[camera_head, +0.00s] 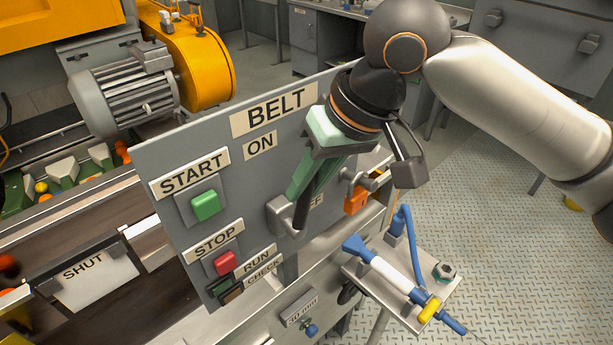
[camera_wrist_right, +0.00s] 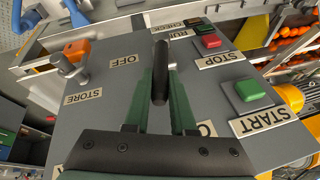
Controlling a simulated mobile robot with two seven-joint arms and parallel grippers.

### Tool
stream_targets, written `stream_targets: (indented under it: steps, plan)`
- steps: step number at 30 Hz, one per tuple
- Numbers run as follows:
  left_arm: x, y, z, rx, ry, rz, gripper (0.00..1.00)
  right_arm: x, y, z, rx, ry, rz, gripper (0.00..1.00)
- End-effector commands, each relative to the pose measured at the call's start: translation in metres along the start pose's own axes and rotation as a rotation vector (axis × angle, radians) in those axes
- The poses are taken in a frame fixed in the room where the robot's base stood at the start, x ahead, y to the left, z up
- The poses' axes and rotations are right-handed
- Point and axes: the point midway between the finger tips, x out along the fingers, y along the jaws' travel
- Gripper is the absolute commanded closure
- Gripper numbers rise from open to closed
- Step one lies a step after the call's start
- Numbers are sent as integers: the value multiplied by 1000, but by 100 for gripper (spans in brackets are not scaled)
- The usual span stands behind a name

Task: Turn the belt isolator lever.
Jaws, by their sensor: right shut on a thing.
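The belt isolator lever has a black handle (camera_head: 301,213) on the grey BELT panel (camera_head: 255,180). The ON label (camera_head: 260,145) is above it to the left; the OFF label is mostly hidden behind my gripper in the head view. My right gripper (camera_head: 292,208) reaches down from the upper right, its green fingers shut on the lever handle. In the right wrist view the handle (camera_wrist_right: 160,75) stands between the fingertips, with the OFF label (camera_wrist_right: 125,60) beside it and the ON label partly covered. My left gripper is not in view.
A green START button (camera_head: 205,204) and red STOP button (camera_head: 226,262) are left of the lever. An orange padlock (camera_head: 357,200) hangs on the right. A small shelf with a blue-and-white tool (camera_head: 390,272) juts out at lower right. Open floor lies beyond.

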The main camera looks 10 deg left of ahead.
Motion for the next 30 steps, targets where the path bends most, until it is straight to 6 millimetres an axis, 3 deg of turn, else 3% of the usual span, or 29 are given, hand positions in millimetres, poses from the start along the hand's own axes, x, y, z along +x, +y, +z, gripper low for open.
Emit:
stream_targets:
  steps: [2, 3, 10, 20, 23, 30]
  plan:
    - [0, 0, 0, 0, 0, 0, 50, -2, 0, -2, 1, 7, -1, 100]
    - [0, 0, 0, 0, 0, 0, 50, -2, 0, -2, 1, 7, 0, 73]
    - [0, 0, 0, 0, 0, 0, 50, -1, 0, -1, 1, 5, 1, 47]
    - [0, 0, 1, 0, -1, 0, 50, -4, 0, -1, 0, 5, 1, 47]
    - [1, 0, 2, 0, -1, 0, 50, -16, 0, -1, 0, 5, 2, 47]
    - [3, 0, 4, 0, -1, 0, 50, -68, 0, -1, 0, 8, 2, 47]
